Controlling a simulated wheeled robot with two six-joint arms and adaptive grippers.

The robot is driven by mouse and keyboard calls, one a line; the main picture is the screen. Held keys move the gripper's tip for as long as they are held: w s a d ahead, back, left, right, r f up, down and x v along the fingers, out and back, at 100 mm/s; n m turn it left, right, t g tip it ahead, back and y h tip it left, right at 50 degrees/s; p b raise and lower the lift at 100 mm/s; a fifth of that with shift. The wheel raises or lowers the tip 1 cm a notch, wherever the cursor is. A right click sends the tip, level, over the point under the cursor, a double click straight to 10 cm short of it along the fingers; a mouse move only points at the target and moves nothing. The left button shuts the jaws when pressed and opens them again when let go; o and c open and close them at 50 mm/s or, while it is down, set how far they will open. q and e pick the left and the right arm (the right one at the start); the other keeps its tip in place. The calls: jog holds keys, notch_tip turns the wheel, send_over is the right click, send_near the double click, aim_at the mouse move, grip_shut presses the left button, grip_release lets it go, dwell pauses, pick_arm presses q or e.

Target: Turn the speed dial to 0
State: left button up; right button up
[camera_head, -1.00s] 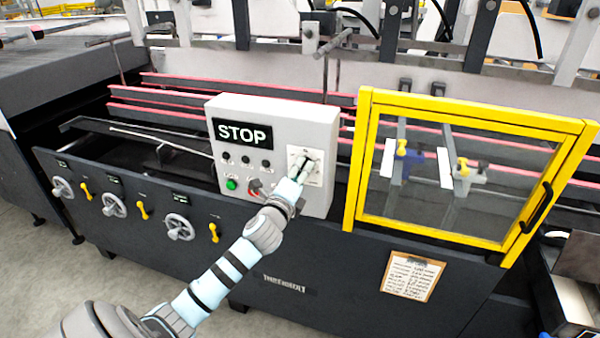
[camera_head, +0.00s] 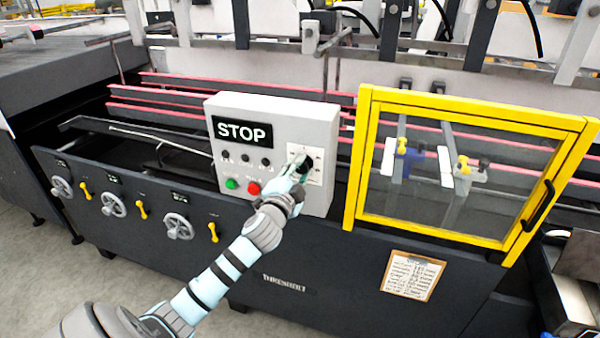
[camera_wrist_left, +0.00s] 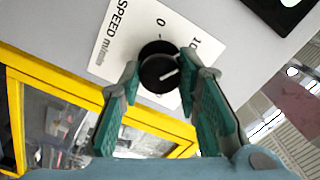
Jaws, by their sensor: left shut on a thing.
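The speed dial (camera_wrist_left: 158,68) is a round black knob on a white plate (camera_wrist_left: 118,30) lettered "SPEED m/min". In the left wrist view its white pointer line slants towards the right finger, not at the "0" mark (camera_wrist_left: 160,22) above the knob. A "10" (camera_wrist_left: 195,42) is printed at the upper right. My left gripper (camera_wrist_left: 158,76) has its green fingers on either side of the knob, shut on it. In the head view my left gripper (camera_head: 294,170) is at the dial plate and partly hides it. My right gripper is not in view.
The dial is on a grey control box (camera_head: 275,112) with a STOP display (camera_head: 242,132), a green button (camera_head: 232,183) and a red button (camera_head: 254,188), close left of my gripper. A yellow-framed guard (camera_head: 350,180) stands just right of the box.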

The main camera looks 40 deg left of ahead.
pick_arm(q)
jog(key=n+b, duration=0.1)
jog(key=n, duration=0.5)
jog(key=shift+f+n, duration=0.1)
jog(key=shift+n, duration=0.2)
jog(key=n+b, duration=0.2)
jog(key=n, duration=0.3)
jog(key=shift+n, duration=0.3)
jog(key=o, duration=1.1)
jog(key=shift+o, duration=0.2)
jog(key=v, duration=1.2)
